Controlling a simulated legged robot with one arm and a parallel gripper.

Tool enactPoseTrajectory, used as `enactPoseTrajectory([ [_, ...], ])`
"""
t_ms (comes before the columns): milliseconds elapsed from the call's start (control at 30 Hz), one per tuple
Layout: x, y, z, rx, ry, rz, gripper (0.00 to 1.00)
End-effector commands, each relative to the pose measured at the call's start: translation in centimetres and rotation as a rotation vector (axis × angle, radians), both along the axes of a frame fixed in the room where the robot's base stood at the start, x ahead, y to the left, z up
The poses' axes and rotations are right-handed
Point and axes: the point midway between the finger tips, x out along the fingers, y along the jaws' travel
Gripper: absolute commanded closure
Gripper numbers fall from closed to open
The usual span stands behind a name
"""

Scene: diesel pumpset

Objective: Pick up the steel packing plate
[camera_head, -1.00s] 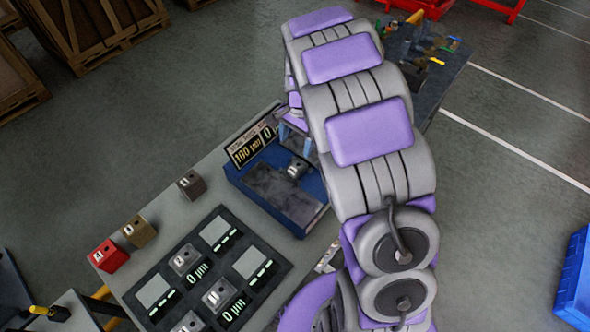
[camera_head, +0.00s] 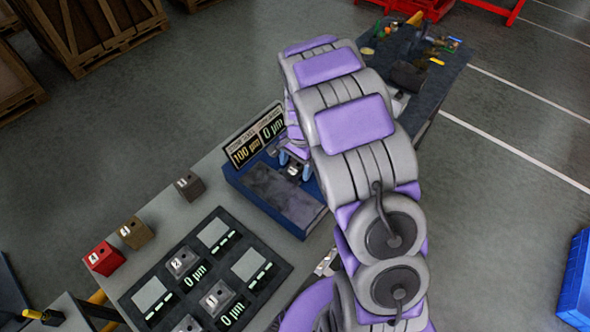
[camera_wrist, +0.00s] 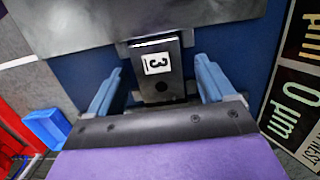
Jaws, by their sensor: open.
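A dark steel block marked 3 (camera_wrist: 158,66) sits on the blue fixture (camera_wrist: 245,45); it also shows in the head view (camera_head: 293,171). Its top carries a white label and a dark hole. My gripper (camera_wrist: 157,72) is open, with one blue finger on each side of the block and a visible gap on both sides. In the head view my gripper (camera_head: 295,166) is low at the block, partly hidden by my arm. A flat grey plate (camera_wrist: 120,18) lies on the fixture beside the block. I cannot tell which piece is the packing plate.
A display panel (camera_head: 255,140) reading 100 µm and 0 µm stands behind the fixture. A dark mat (camera_head: 165,251) with readouts holds other numbered blocks. Red (camera_head: 105,259), brown (camera_head: 136,232) and dark (camera_head: 190,186) cubes stand along the table edge.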

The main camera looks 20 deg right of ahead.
Motion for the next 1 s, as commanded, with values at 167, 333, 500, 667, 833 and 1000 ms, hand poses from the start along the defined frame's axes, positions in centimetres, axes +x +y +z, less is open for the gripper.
enactPoseTrajectory([
  [167,0.02,0.01,0.11,0.0,0.0,0.0,0.21],
  [333,0.03,0.01,0.11,0.0,0.0,0.0,0.37],
  [500,0.02,0.01,0.12,0.0,0.0,0.0,0.53],
  [667,0.03,0.01,0.12,0.0,0.0,0.0,0.69],
  [833,0.04,0.01,0.12,0.0,0.0,0.0,0.85],
  [1000,0.04,0.02,0.14,0.001,-0.001,0.0,1.0],
])
